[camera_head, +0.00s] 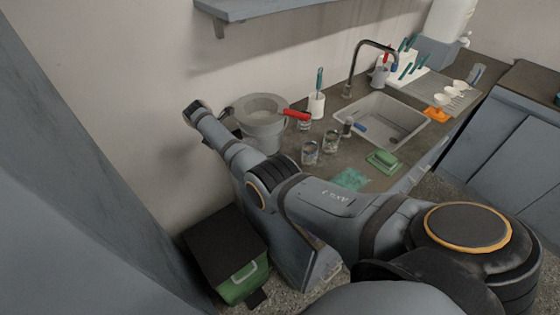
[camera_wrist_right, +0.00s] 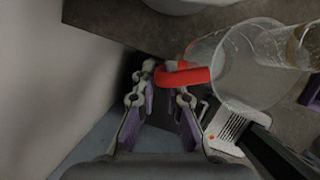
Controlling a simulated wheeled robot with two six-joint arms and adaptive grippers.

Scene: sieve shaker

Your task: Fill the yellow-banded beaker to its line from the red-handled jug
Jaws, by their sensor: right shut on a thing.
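The red-handled jug (camera_wrist_right: 245,70) is clear and shows in the right wrist view, its red handle (camera_wrist_right: 186,76) between the fingers of my right gripper (camera_wrist_right: 163,82). That gripper is shut on the handle. In the head view a red handle (camera_head: 296,114) shows beside the grey pot; my right gripper is not clearly visible there. Two glass beakers (camera_head: 310,153) (camera_head: 331,142) stand on the counter, right of my arm. I cannot make out a yellow band or fill line on either. A clear vessel (camera_wrist_right: 300,45) shows past the jug. My left gripper is out of view.
A large grey pot (camera_head: 262,128) stands near the wall. A white holder (camera_head: 316,105) stands at the back. A green bin (camera_head: 243,283) sits below.

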